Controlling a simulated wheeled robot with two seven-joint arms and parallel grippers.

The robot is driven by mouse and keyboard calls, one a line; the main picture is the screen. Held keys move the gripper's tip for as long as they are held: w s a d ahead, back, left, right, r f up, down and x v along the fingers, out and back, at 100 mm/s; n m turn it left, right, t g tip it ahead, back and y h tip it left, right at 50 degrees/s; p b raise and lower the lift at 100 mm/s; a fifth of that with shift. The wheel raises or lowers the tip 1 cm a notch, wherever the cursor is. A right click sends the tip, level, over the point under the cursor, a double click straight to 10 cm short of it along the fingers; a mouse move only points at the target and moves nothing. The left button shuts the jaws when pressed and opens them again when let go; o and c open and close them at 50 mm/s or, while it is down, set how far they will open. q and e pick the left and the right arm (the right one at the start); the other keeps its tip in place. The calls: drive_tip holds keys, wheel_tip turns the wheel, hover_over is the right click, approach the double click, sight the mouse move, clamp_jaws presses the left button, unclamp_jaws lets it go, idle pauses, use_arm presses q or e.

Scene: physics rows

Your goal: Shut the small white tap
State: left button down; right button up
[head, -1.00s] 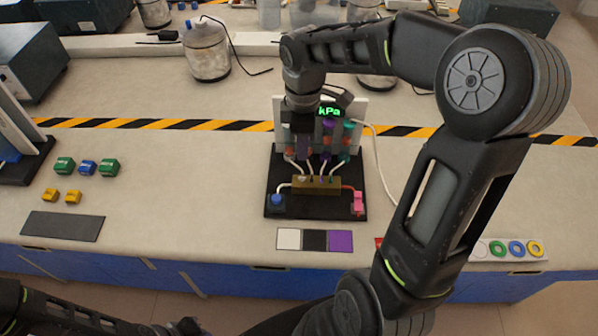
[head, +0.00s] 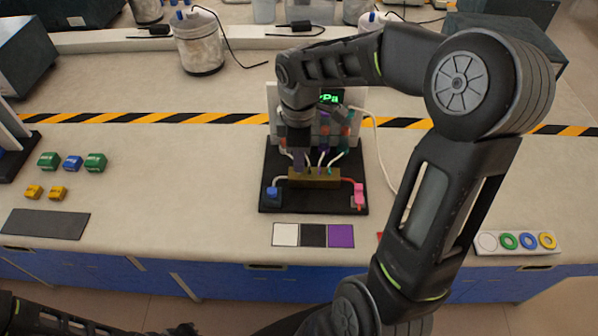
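A brass manifold block (head: 326,182) sits on a black base board (head: 312,203), with coloured tubes rising from it to an upright panel (head: 352,100). I cannot make out the small white tap; my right gripper and wrist hide part of the panel and manifold. My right gripper (head: 299,162) points down in front of the panel, just above the manifold's left part. Its fingertips are too small and dark to tell open from shut, or whether they touch anything. My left gripper (head: 182,329) shows only as a dark shape at the bottom edge.
A blue fitting (head: 271,193) and a pink fitting (head: 359,194) flank the manifold. A white, black and purple card (head: 313,235) lies in front. Coloured blocks (head: 72,163) lie left; a strip of coloured rings (head: 518,242) lies right. The bench between blocks and board is clear.

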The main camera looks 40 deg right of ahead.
drive_tip(key=shift+f+b, duration=0.7)
drive_tip(key=shift+f, duration=0.4)
idle(0.5)
drive_tip(key=shift+r+p, duration=0.3)
drive_tip(key=shift+p, duration=0.05)
idle(0.4)
clamp_jaws()
